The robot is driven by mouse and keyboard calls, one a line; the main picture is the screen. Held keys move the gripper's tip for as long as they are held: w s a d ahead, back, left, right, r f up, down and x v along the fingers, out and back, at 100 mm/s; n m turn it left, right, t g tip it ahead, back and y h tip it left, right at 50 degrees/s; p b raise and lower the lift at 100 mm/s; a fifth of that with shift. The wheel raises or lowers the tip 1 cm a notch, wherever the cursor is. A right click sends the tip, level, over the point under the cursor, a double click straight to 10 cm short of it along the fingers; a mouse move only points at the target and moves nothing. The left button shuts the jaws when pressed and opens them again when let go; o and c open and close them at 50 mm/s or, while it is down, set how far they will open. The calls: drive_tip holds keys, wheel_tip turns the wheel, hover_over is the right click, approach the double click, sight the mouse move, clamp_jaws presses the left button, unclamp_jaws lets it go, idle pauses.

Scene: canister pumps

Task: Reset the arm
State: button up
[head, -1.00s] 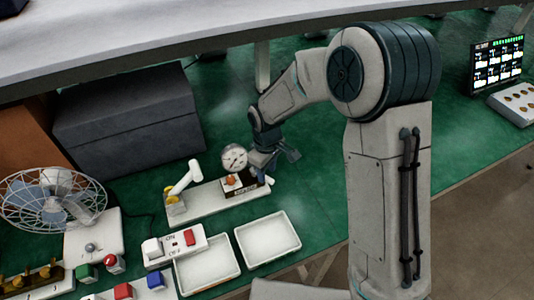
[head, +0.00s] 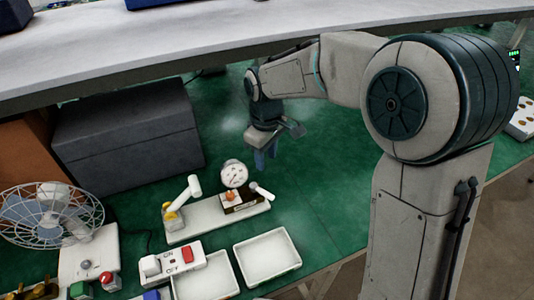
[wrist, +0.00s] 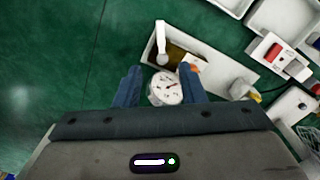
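My gripper (head: 265,160) hangs above the green bench, behind and to the right of the pump's dial, holding nothing that I can see. In the wrist view my gripper (wrist: 158,88) shows two blue fingers apart, with the white dial gauge (wrist: 165,88) seen below and between them. The canister pump unit (head: 215,217) has a white base, the round gauge (head: 233,174), an orange knob (head: 230,196) and a white-ended lever (head: 261,191) at its right end. A white angled handle (head: 185,192) with a yellow part stands at its left end.
A dark grey box (head: 128,135) stands left of my gripper. A shelf edge (head: 200,70) runs above and behind. A fan (head: 47,217), an ON/OFF switch box (head: 170,260) and two white trays (head: 267,257) lie in front. Green bench to the right is clear.

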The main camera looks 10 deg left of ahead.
drive_tip(key=s+d+r+m+t, duration=0.1)
drive_tip(key=s+d+r+m, duration=0.2)
drive_tip(key=d, duration=0.4)
drive_tip(key=s+d+r+m+t, duration=0.1)
drive_tip(key=s+d+r+m, duration=0.15)
drive_tip(key=d, duration=0.45)
drive_tip(key=s+d+m+t, duration=0.1)
drive_tip(key=s+d+m, duration=0.6)
drive_tip(key=s+d, duration=0.2)
drive_tip(key=s, duration=0.2)
drive_tip(key=shift+s+d, duration=0.15)
drive_tip(key=shift+s, duration=0.15)
